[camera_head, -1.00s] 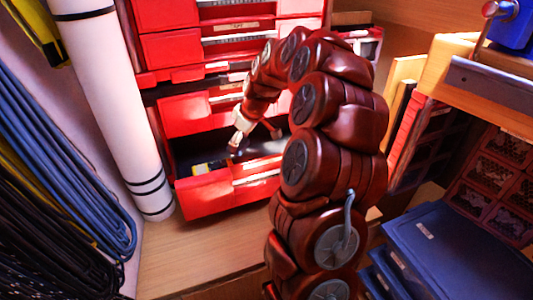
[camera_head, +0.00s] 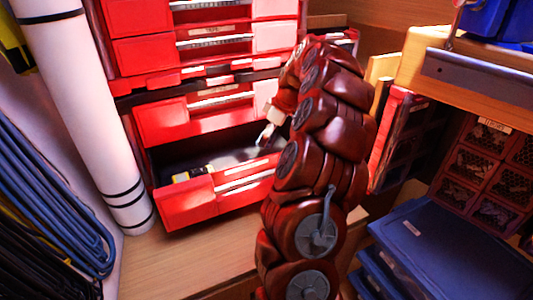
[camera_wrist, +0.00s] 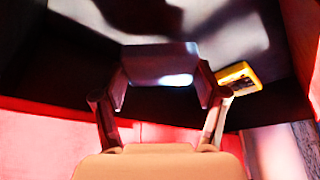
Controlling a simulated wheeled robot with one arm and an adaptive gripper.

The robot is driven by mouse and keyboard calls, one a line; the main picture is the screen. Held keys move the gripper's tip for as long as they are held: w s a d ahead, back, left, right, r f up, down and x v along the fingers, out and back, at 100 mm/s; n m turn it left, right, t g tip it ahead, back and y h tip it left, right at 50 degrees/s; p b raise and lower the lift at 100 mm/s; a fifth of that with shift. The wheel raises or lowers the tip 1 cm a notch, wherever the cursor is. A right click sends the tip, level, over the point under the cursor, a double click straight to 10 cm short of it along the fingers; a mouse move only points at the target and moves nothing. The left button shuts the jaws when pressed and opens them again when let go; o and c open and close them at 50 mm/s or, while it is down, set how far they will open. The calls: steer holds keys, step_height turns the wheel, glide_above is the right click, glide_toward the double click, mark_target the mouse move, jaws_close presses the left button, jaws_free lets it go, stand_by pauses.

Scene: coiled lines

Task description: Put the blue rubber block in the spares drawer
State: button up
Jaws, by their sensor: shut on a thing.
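My gripper (camera_wrist: 161,88) is shut on a dark block in the wrist view. This block (camera_wrist: 160,62) spans between the two fingers; it looks near-black with a bluish-purple tint and a bright glint on its lower edge. In the head view, my gripper (camera_head: 264,138) is over the right part of an open red drawer (camera_head: 187,205), low in the cabinet; the block cannot be made out there. The dark drawer interior shows beyond the block in the wrist view. I cannot read this drawer's label or tell whether the block touches the floor.
A yellow-and-black item (camera_head: 194,173) lies in the open drawer's front left; it also shows in the wrist view (camera_wrist: 240,77). Another red drawer (camera_head: 165,120) sits just above. A white roll (camera_head: 85,110) stands left. Blue boxes (camera_head: 440,250) and a wooden shelf (camera_head: 480,95) are right.

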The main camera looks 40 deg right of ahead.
steer(key=shift+f+b, duration=0.8)
steer(key=shift+f, duration=2.6)
steer(key=shift+f, duration=0.2)
steer(key=o, duration=1.2)
steer(key=shift+o, duration=0.2)
steer(key=shift+r, duration=0.1)
steer(key=shift+s+r, duration=0.1)
steer(key=shift+r, duration=0.5)
steer(key=p+v, duration=0.1)
steer(key=v, duration=0.5)
steer(key=shift+s+r+p, duration=0.2)
steer(key=shift+r+p, duration=0.05)
steer(key=shift+p, duration=0.15)
